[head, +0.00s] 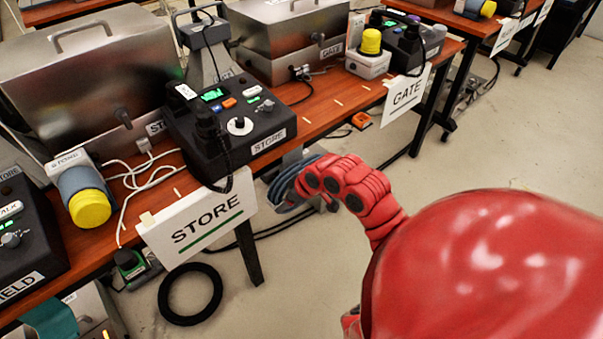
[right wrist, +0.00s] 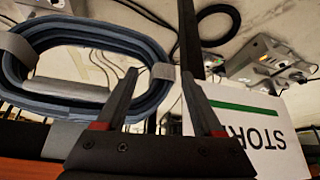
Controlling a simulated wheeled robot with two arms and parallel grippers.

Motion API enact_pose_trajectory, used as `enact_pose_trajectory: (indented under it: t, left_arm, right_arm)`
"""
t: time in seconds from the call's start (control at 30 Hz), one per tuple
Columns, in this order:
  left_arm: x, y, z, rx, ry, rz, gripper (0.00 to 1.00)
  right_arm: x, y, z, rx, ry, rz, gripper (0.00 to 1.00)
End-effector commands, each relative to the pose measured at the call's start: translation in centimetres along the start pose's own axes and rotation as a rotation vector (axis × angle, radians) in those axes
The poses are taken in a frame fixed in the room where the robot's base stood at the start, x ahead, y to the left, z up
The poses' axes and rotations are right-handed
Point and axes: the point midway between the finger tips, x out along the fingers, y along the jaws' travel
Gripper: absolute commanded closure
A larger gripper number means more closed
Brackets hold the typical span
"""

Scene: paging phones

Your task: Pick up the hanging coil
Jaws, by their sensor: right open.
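The hanging coil (head: 283,190) is a blue-grey bundle of cable below the front edge of the wooden bench, right of the STORE sign. In the right wrist view the coil (right wrist: 62,112) is a large loop at the left, with grey ties around it. My right gripper (right wrist: 160,80) is open. The coil's right end, with a grey tie, appears between its two fingers, and I cannot tell whether they touch it. In the head view my red right arm partly covers the coil and hides the jaws. My left gripper is not in view.
The STORE sign (head: 200,222) hangs from the bench edge beside the coil, and a table leg (head: 248,252) stands below. A black ring (head: 190,294) lies on the floor. The STORE phone (head: 228,130) sits on the bench (head: 318,118). Open floor lies to the right.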

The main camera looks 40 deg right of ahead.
Motion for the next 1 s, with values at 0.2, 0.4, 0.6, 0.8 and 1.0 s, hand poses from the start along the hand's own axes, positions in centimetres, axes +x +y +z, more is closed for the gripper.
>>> enact_pose_trajectory:
  t: [0.2, 0.4, 0.6, 0.8, 1.0]
  left_arm:
    - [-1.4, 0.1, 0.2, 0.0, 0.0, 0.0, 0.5]
    - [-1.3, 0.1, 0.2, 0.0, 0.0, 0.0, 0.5]
    - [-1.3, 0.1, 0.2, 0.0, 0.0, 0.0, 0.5]
    - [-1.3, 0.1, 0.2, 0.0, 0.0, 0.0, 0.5]
    - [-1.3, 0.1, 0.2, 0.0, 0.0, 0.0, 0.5]
  right_arm:
    - [3.4, 0.0, 0.3, 0.001, -0.003, -0.002, 0.31]
    - [3.7, 0.1, 0.1, -0.001, 0.0, 0.001, 0.31]
    - [3.7, 0.1, 0.1, -0.001, 0.0, 0.0, 0.51]
    - [3.7, 0.1, 0.1, 0.0, 0.0, 0.0, 0.87]
    - [3.7, 0.1, 0.1, 0.0, 0.0, 0.001, 1.0]
